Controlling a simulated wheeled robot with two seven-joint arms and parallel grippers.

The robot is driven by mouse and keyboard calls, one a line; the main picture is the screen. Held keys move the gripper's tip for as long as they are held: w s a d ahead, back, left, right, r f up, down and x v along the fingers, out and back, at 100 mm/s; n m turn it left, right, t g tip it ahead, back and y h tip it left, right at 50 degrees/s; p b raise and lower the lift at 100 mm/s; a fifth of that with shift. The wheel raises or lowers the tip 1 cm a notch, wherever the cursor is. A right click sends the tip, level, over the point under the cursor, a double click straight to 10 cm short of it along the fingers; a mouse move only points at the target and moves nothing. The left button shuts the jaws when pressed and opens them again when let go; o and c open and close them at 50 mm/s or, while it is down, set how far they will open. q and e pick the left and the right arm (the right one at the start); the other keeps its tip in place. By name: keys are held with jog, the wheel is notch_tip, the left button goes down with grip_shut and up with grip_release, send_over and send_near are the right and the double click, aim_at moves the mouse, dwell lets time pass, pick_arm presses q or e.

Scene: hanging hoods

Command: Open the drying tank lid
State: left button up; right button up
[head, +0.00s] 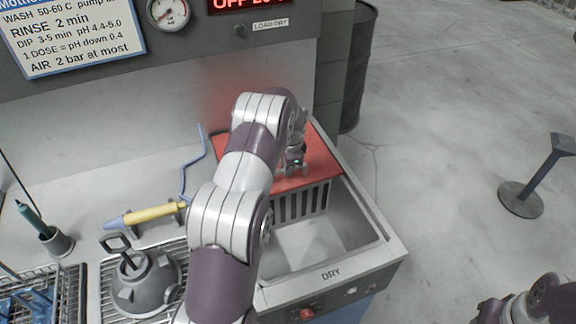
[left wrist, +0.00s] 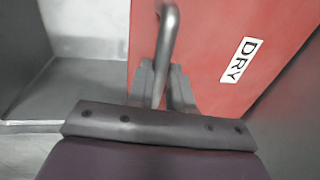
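The drying tank (head: 364,262), marked DRY on its front rim, stands right of centre in the head view. Its red lid (head: 322,158) covers the back part; the front part is uncovered, showing the grey inside and a slotted panel below the lid's front edge. In the left wrist view the red lid (left wrist: 212,35) carries a DRY label and a grey bar handle (left wrist: 167,45). My left gripper (head: 293,168) is at the lid, its fingers (left wrist: 160,88) close on both sides of the handle. My left arm hides part of the lid and tank. The right gripper's fingers do not show.
Left of the tank are a yellow-handled tool (head: 153,213), a blue bent rod (head: 190,165) and a dark grey hood with a handle (head: 146,284) on a wire rack. A dark drum (head: 357,70) stands behind right.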

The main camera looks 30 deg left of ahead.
pick_arm(q)
jog(key=shift+o, duration=1.4)
jog(key=shift+r, duration=0.1)
jog(key=shift+s, duration=0.1)
jog(key=shift+d+r, duration=0.1)
jog(key=shift+r, duration=0.1)
notch_tip(320, 180, up, 12)
jog(key=s+d+b, duration=0.1)
jog(key=b, duration=0.1)
jog(key=shift+s+d, duration=0.3)
jog(key=shift+d, duration=0.1)
